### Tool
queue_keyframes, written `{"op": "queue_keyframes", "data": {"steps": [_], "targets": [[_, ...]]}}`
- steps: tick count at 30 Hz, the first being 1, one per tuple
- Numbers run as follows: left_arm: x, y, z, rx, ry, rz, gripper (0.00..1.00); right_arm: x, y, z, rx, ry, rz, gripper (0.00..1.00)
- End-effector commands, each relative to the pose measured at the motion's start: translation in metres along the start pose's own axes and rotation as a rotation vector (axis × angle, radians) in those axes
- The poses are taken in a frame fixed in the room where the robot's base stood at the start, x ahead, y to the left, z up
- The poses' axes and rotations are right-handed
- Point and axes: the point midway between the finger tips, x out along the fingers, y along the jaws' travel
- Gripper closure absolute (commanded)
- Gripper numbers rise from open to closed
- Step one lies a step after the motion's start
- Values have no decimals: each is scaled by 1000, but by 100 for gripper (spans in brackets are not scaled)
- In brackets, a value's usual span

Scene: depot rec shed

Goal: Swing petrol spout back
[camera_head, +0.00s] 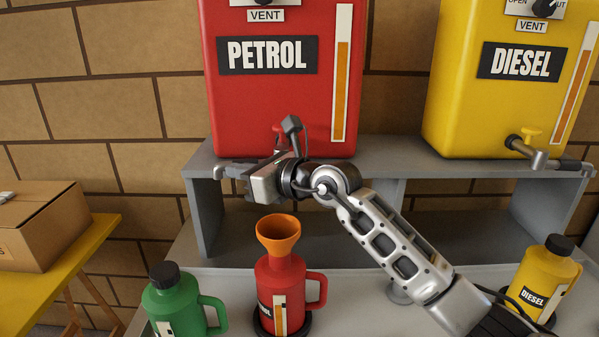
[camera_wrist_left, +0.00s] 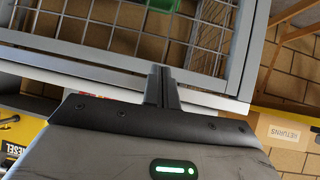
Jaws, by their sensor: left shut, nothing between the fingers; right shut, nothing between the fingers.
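The red petrol tank (camera_head: 225,110) stands on a grey shelf in the head view. Its red tap handle (camera_head: 277,128) shows low on the front, just above my right wrist. The petrol spout is mostly hidden behind my right gripper (camera_head: 228,171), so I cannot tell its direction or whether they touch. The right gripper points left at the shelf's front edge, shut and empty. A red petrol can (camera_head: 287,270) with an orange funnel (camera_head: 278,230) stands below it. My left gripper (camera_wrist_left: 162,82) is shut and empty in the left wrist view, in front of a wire basket (camera_wrist_left: 110,35).
The yellow diesel tank (camera_head: 470,110) with its spout (camera_head: 545,160) is at right. A green can (camera_head: 178,300) and a yellow diesel can (camera_head: 545,280) stand on the grey bench (camera_head: 350,300). A cardboard box (camera_head: 30,230) sits on a yellow table (camera_head: 85,245) at left.

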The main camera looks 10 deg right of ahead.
Motion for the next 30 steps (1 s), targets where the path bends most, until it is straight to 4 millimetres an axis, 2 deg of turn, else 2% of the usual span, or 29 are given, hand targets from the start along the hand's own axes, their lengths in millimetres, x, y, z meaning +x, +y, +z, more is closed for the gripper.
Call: {"op": "queue_keyframes", "data": {"steps": [22, 26, 30], "targets": [[0, 0, -2, 4, 2, -1, 100, 0, 0, 0, 0, 0, -3, 100], [-5, 0, -9, 5, 0, -2, 100, -2, 9, 5, -2, 0, 5, 100], [-14, -2, -17, 11, -9, -9, 100, -6, 30, 11, -2, 0, 22, 100]]}}
